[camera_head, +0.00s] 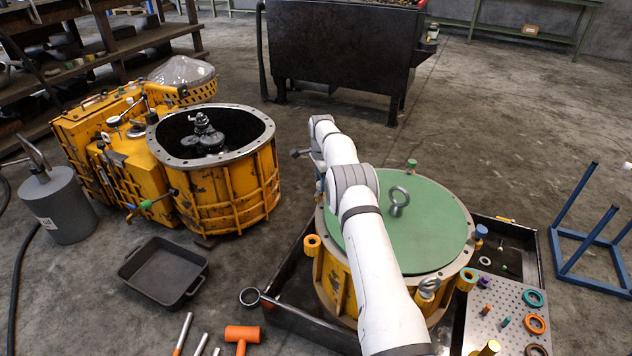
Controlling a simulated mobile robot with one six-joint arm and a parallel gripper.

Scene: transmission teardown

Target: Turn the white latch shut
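I cannot make out a white latch in this view. A yellow housing (338,280) with a green round cover (440,225) stands in a black tray at the lower right. My white arm reaches from the bottom edge across the left part of the cover. Its far end bends down behind the cover's left edge. A small dark part at that end, seemingly my gripper (304,154), points left. It is too small to tell whether it is open or holds anything, and it appears apart from the yellow gearbox.
A yellow gearbox (232,185) with an open round bell stands left of my arm. A grey canister (62,208), black pan (150,270) and orange mallet (242,334) are on the floor. A perforated plate (485,325) with rings is lower right. A blue frame (575,240) stands right.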

